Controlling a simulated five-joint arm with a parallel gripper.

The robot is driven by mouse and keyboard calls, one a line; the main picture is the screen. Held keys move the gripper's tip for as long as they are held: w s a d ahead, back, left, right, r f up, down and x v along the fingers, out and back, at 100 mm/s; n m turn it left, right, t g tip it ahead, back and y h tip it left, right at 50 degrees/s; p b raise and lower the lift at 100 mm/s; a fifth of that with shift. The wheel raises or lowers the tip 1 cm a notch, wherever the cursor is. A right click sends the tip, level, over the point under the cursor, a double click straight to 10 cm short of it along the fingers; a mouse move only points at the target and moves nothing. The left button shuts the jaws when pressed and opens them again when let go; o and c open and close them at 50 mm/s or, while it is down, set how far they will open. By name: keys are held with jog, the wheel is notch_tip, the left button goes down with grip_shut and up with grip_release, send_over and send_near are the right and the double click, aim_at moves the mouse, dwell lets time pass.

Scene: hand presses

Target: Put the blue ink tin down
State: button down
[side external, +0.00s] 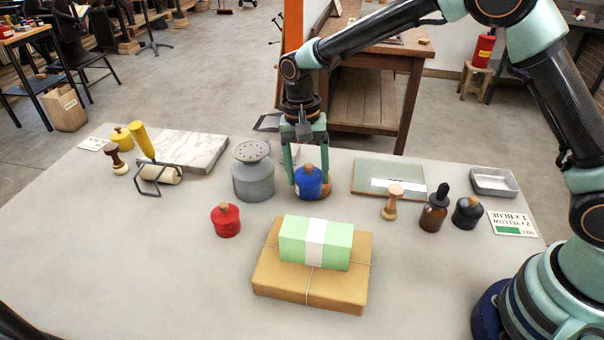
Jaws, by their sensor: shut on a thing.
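The blue ink tin (309,184) has a wooden knob on its lid and is upright near the middle of the table. My gripper (309,180) points down over it, with a finger on either side, shut on the tin. The tin's base is at or very near the tabletop; I cannot tell whether it touches. Part of its sides is hidden by the fingers.
A grey perforated can (254,178) stands close on the left, a glass plate (385,177) lies on the right. A red tin (226,220) and a brown parcel (270,275) with a green wrapped block (290,240) are in front. The front left table is clear.

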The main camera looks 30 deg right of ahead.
notch_tip(320, 180, up, 13)
jog(key=s+d+r+n, duration=0.1)
jog(key=s+d+r, duration=0.15)
jog(key=d, duration=0.45)
jog(key=s+d+r+n, duration=0.1)
jog(key=d+r, duration=0.2)
jog(key=d, duration=0.4)
jog(key=s+d+r+n, duration=0.2)
jog(key=d, duration=0.5)
jog(key=w+a+f+n+t, duration=0.1)
jog(key=w+a+n, duration=0.3)
jog(key=a+n, duration=0.75)
jog(key=w+a+f+n+t, duration=0.1)
jog(key=w+a+n, duration=0.4)
jog(key=a+n, duration=0.65)
jog(key=s+a+f+n, duration=0.25)
jog(key=a+n, duration=0.25)
jog(key=a, duration=0.5)
jog(key=s+a+f+n+y, duration=0.1)
jog(key=s+a+n, duration=0.4)
jog(key=a, duration=0.4)
jog(key=s+a+f+n, duration=0.2)
jog(key=a+n, duration=0.4)
jog(key=a, duration=0.4)
notch_tip(320, 180, down, 19)
jog(key=shift+w+d+f, duration=0.1)
jog(key=shift+w+d, duration=0.05)
